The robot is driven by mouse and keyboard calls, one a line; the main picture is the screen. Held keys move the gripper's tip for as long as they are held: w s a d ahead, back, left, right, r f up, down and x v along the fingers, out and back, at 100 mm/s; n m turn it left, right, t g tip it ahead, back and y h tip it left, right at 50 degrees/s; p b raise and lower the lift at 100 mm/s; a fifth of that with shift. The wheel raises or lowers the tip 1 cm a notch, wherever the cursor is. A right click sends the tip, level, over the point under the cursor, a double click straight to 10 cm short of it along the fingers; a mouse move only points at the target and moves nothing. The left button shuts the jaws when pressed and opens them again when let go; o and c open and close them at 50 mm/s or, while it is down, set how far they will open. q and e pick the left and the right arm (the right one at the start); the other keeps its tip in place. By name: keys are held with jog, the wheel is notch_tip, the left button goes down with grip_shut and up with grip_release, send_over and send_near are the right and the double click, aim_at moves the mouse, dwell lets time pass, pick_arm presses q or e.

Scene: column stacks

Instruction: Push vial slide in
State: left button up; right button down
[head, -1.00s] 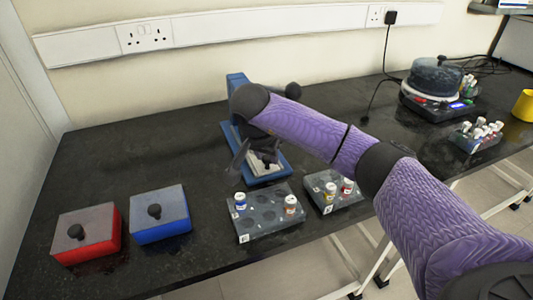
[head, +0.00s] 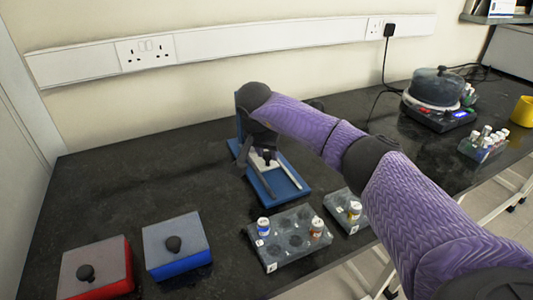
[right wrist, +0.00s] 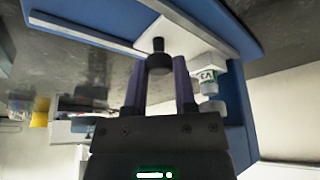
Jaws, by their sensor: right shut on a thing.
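A blue vial device (head: 297,179) with light rails stands at the middle back of the bench. A pale slide (head: 258,162) lies between its rails, with a dark knob on it. In the right wrist view, the black knob (right wrist: 158,62) stands between my right fingers. My right gripper (right wrist: 158,80) is shut on this knob; in the head view it (head: 263,157) is over the device, partly hidden by my wrist. A white-capped vial labelled V3 (right wrist: 208,76) shows beside the fingers in the wrist view. My left gripper is not in view.
Two grey vial racks (head: 290,258) (head: 337,207) with vials stand in front of the device. Red (head: 95,265) and blue (head: 175,245) knobbed boxes sit front left. A round lidded machine (head: 437,90) and another vial rack (head: 483,146) are at right. The back-left bench is clear.

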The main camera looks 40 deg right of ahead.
jog(key=shift+w+r, duration=0.1)
jog(key=shift+c, duration=2.4)
grip_release()
jog(key=shift+w, duration=0.15)
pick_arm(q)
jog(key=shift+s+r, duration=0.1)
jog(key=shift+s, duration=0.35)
pick_arm(e)
jog(key=shift+o, duration=0.3)
pick_arm(q)
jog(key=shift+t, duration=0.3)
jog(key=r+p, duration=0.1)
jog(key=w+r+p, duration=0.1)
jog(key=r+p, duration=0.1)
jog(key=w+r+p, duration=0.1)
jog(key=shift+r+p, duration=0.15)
jog(key=shift+p, duration=0.2)
pick_arm(e)
jog(key=v, duration=0.9)
jog(key=shift+s+r, duration=0.2)
jog(key=shift+r, duration=0.15)
jog(key=shift+a, duration=0.15)
